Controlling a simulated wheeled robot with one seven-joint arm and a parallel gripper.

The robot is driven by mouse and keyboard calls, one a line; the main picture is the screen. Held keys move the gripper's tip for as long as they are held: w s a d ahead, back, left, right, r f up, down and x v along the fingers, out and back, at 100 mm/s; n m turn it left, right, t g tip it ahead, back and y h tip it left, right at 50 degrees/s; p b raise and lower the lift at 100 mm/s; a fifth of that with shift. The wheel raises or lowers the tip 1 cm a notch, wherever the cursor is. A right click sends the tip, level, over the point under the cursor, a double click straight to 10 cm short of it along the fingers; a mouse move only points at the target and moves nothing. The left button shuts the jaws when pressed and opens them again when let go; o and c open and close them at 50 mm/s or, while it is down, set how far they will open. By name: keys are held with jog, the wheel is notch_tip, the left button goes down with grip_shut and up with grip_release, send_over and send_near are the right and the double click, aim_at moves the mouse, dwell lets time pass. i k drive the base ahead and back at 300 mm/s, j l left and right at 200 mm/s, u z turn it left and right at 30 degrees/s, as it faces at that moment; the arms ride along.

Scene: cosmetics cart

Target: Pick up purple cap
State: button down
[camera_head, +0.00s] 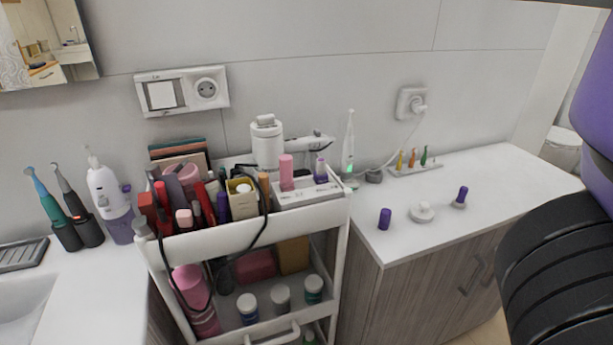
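A short purple cap (384,218) stands upright on the white counter (520,185), near its front left corner. To its right is a second small item, a purple top on a pale grey base (461,197), tilted a little. A round white piece (421,212) lies between the two. Another purple-topped item (320,170) stands in the white organiser on the cart. Part of my arm (560,270), black and purple, fills the right edge. My gripper is out of view.
The white cart (240,240), crowded with cosmetics, stands just left of the counter. A white electric toothbrush (349,150) and a stand with coloured brush heads (414,167) are at the back by the wall. A cord runs to the socket (411,104). The counter's right side is clear.

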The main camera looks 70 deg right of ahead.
aim_at(386, 213)
jog(key=z, duration=1.5)
